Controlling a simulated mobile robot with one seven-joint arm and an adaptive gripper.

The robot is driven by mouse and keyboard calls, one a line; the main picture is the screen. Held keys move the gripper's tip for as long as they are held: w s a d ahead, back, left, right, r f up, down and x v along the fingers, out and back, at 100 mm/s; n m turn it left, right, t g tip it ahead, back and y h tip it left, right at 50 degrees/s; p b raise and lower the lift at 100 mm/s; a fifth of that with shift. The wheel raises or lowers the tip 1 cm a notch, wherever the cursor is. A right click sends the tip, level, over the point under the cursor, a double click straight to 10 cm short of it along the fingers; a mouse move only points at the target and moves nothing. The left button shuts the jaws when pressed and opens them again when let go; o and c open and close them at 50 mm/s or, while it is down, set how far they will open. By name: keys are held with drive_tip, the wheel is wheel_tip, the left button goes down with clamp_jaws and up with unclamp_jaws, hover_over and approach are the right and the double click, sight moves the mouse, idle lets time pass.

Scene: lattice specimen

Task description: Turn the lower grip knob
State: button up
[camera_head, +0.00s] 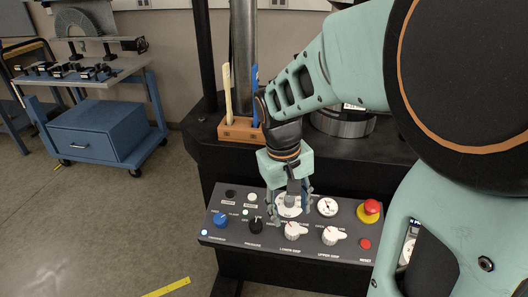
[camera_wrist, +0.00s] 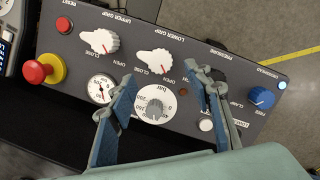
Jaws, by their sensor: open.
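The lower grip knob is a white pointer knob with a red mark on the sloped control panel. It shows in the head view (camera_head: 294,231) and in the wrist view (camera_wrist: 153,62), above its OPEN and CLOSE labels. My gripper (camera_head: 289,213) is open and points down over the panel, just behind this knob in the head view. In the wrist view its two fingers (camera_wrist: 160,78) straddle a round white dial, with the knob just beyond the fingertips. Nothing is between the fingers. I cannot tell whether the tips touch the panel.
The upper grip knob (camera_head: 331,236) sits beside it. A yellow-ringed red stop button (camera_head: 370,208), a gauge (camera_head: 327,207), a black pressure knob (camera_head: 256,226) and a blue knob (camera_head: 221,220) share the panel (camera_head: 345,253). A wooden holder (camera_head: 240,131) stands behind.

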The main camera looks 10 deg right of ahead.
sight(292, 227)
drive_tip(key=f, duration=0.4)
drive_tip(key=d+f+b, duration=0.1)
drive_tip(key=f, duration=0.1)
drive_tip(key=shift+w+f, duration=0.15)
drive_tip(key=shift+f, duration=0.25)
drive_tip(key=c, duration=1.1)
drive_tip(key=shift+c, duration=0.2)
